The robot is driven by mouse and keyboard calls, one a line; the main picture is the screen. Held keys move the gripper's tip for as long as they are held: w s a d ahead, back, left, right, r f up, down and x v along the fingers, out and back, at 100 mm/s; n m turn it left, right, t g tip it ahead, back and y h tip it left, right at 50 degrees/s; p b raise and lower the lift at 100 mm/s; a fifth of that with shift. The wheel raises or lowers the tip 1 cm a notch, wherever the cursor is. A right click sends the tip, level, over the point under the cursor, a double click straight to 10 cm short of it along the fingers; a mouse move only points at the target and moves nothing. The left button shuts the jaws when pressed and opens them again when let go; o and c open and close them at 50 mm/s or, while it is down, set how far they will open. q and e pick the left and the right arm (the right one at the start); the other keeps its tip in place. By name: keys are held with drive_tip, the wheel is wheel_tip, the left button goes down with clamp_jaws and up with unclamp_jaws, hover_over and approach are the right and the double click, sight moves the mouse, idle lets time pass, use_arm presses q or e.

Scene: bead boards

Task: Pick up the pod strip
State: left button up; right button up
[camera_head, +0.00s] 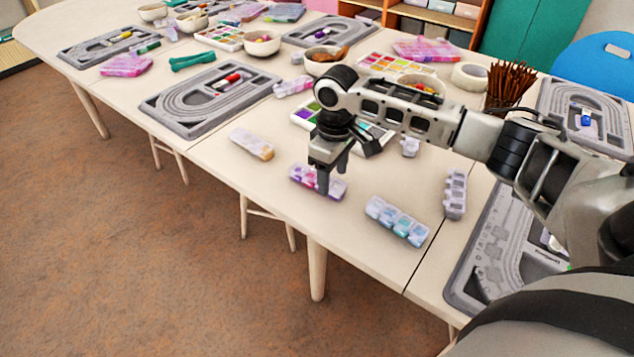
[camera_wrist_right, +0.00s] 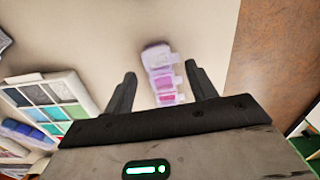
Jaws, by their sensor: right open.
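A pod strip with pink and purple contents (camera_head: 303,177) lies on the table below my right gripper (camera_head: 330,176). In the right wrist view the same pod strip (camera_wrist_right: 160,72) lies between the two spread fingers of my right gripper (camera_wrist_right: 161,85). The gripper is open and holds nothing; whether its fingers touch the strip cannot be told. Other pod strips lie near: one with orange (camera_head: 252,144) to the left, one with blue (camera_head: 397,221) to the right, and a greyish one (camera_head: 455,194) further right. My left gripper does not show.
A paint palette (camera_head: 305,116) stands just behind the gripper and also shows in the right wrist view (camera_wrist_right: 52,92). Grey bead boards (camera_head: 172,126) lie to the left and right. A cup of brown sticks (camera_head: 508,84) stands behind. The table's front edge is close.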

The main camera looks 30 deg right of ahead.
sight(333, 183)
drive_tip(key=shift+f, duration=1.5)
drive_tip(key=c, duration=0.9)
drive_tip(key=shift+o, duration=0.2)
drive_tip(key=shift+r, duration=0.1)
